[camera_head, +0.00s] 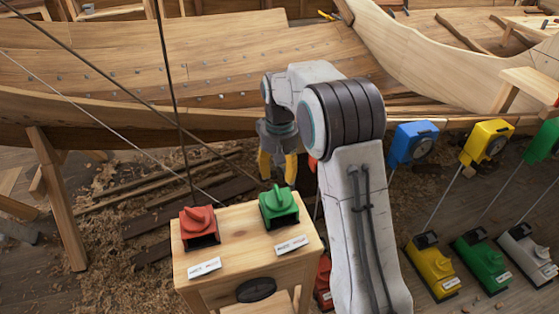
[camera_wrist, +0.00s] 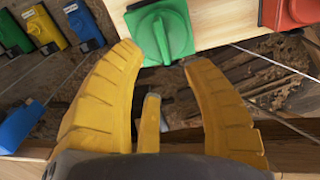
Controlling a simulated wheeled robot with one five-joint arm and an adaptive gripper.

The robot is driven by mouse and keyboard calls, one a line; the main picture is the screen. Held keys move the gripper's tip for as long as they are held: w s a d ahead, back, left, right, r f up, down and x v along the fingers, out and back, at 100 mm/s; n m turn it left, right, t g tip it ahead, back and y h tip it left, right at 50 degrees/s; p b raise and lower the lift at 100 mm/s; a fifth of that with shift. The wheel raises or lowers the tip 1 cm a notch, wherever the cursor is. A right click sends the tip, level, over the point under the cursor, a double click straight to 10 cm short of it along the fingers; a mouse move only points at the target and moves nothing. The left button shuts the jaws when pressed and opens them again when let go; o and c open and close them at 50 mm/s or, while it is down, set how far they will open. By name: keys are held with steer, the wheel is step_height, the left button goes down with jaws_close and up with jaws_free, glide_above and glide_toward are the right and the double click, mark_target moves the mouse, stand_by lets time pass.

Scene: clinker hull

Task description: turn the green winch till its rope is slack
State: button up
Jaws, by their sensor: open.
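The green winch (camera_head: 279,207) sits at the right of the top of a wooden stand (camera_head: 250,240), with a raised green knob and a label in front. In the wrist view, the winch's round knob with its ridge (camera_wrist: 163,33) lies just beyond my fingertips. My gripper (camera_head: 277,170) is open, yellow-fingered, and just behind the winch in the head view. In the wrist view the gripper (camera_wrist: 158,60) has its fingers spread to either side of the knob's near edge, with nothing between them. Thin straight ropes run from the upper left towards the stand; which one belongs to the green winch is unclear.
A red winch (camera_head: 199,225) stands left of the green one on the same stand. Blue (camera_head: 413,145), yellow (camera_head: 487,141) and other coloured units stand at the right. The wooden hull (camera_head: 180,60) spans the back. Shavings and planks litter the floor.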

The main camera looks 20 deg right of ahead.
steer(key=shift+r, duration=1.75)
